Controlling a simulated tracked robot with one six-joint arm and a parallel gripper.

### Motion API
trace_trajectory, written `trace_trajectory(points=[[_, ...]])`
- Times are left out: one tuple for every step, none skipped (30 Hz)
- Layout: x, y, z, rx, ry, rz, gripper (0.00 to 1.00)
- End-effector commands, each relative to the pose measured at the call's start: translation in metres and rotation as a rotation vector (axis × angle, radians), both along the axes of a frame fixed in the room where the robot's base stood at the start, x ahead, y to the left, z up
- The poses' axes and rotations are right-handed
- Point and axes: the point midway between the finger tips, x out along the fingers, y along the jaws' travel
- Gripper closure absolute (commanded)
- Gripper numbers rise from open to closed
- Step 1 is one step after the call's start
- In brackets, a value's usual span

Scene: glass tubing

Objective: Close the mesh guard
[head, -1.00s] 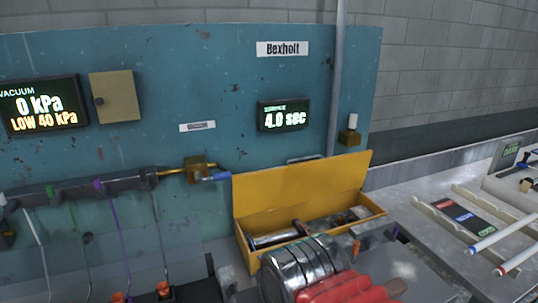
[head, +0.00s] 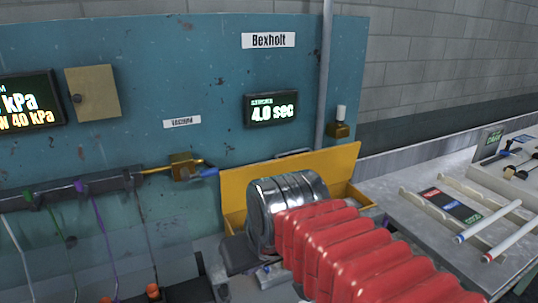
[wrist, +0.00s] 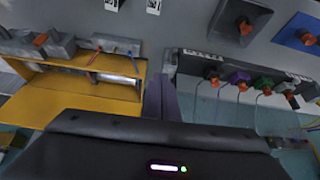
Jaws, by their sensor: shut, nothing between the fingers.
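My gripper (wrist: 162,98) shows in the wrist view as two dark fingers side by side, shut and empty. It is between the yellow box and the rail with coloured fittings. In the head view my own arm, metal and red, hides the fingers. I cannot identify the mesh guard for sure. A pale see-through panel (head: 75,265), which may be it, stands at the lower left in the head view, in front of the hanging tubes. Its mesh and hinge cannot be made out. I see no clear contact between fingers and panel.
The yellow box (head: 362,194) with its raised lid (head: 240,184) stands behind my arm. The dark rail (head: 105,183) with hanging tubes crosses the left of the teal backboard (head: 150,90). White rods (head: 487,222) lie on the right bench.

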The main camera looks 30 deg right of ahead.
Motion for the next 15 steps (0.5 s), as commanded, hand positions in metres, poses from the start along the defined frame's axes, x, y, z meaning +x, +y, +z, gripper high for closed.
trace_trajectory(points=[[0.013, -0.005, 0.010, 0.000, 0.004, -0.006, 1.00], [0.020, -0.008, 0.017, 0.001, 0.004, -0.008, 1.00], [0.030, -0.012, 0.025, 0.001, 0.005, -0.012, 1.00], [0.038, -0.015, 0.031, 0.001, 0.006, -0.012, 1.00], [0.045, -0.018, 0.037, 0.000, 0.007, -0.013, 1.00], [0.055, -0.023, 0.045, 0.001, 0.008, -0.017, 1.00], [0.063, -0.027, 0.050, 0.001, 0.008, -0.018, 1.00], [0.070, -0.030, 0.055, 0.000, 0.009, -0.019, 1.00], [0.080, -0.036, 0.062, 0.001, 0.011, -0.022, 1.00], [0.088, -0.040, 0.067, 0.001, 0.010, -0.023, 1.00], [0.095, -0.044, 0.072, 0.001, 0.010, -0.025, 1.00], [0.105, -0.050, 0.077, 0.002, 0.012, -0.026, 1.00], [0.113, -0.055, 0.082, 0.002, 0.012, -0.029, 1.00], [0.120, -0.059, 0.086, 0.002, 0.012, -0.029, 1.00], [0.130, -0.066, 0.091, 0.000, 0.012, -0.030, 1.00]])
